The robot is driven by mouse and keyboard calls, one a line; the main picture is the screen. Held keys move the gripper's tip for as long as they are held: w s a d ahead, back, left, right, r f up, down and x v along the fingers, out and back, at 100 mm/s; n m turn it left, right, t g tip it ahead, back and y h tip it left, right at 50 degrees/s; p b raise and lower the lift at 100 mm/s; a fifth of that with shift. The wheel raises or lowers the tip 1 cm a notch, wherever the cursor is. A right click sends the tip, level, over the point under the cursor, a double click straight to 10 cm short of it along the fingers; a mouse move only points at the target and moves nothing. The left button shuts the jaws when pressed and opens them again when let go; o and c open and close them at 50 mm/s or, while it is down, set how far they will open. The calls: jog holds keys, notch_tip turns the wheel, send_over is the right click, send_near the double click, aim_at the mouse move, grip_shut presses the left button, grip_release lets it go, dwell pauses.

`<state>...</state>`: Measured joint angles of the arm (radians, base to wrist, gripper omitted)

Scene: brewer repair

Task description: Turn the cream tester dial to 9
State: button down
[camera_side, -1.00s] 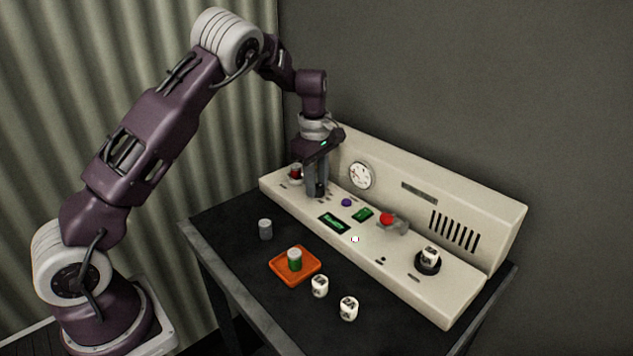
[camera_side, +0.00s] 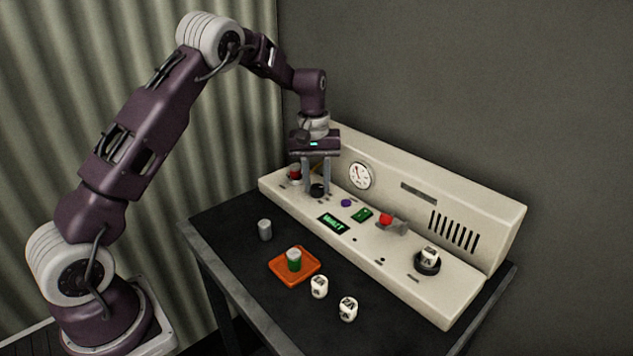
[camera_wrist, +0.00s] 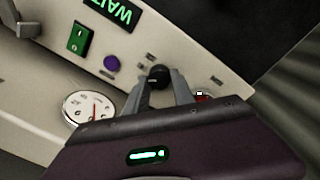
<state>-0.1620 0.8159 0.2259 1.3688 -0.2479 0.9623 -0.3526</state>
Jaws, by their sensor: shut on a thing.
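The cream tester (camera_side: 400,265) stands along the back of the dark table. Its black dial (camera_side: 317,190) is at the panel's left part. My gripper (camera_side: 316,188) points down over the dial, with its two fingers on either side of it. In the wrist view the dial (camera_wrist: 158,77) sits between the fingertips, which are shut on it. The numbers around the dial are too small to read. A green display (camera_side: 333,222) near the dial reads "WAIT", as it also does in the wrist view (camera_wrist: 113,10).
A red-topped part (camera_side: 294,173) stands just left of the dial. A purple button (camera_side: 346,203), a green switch (camera_side: 362,215), a gauge (camera_side: 359,175) and a red knob (camera_side: 386,219) are to the right. An orange tray (camera_side: 280,272) and several small cylinders are on the table.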

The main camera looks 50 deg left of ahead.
aim_at(316, 185)
jog(key=m, duration=0.4)
jog(key=shift+w+m, duration=0.1)
jog(key=shift+m, duration=0.2)
dwell(0.4)
jog(key=c, duration=1.1)
grip_release()
jog(key=shift+o, duration=0.2)
notch_tip(316, 185, up, 7)
jog(key=shift+a, duration=0.1)
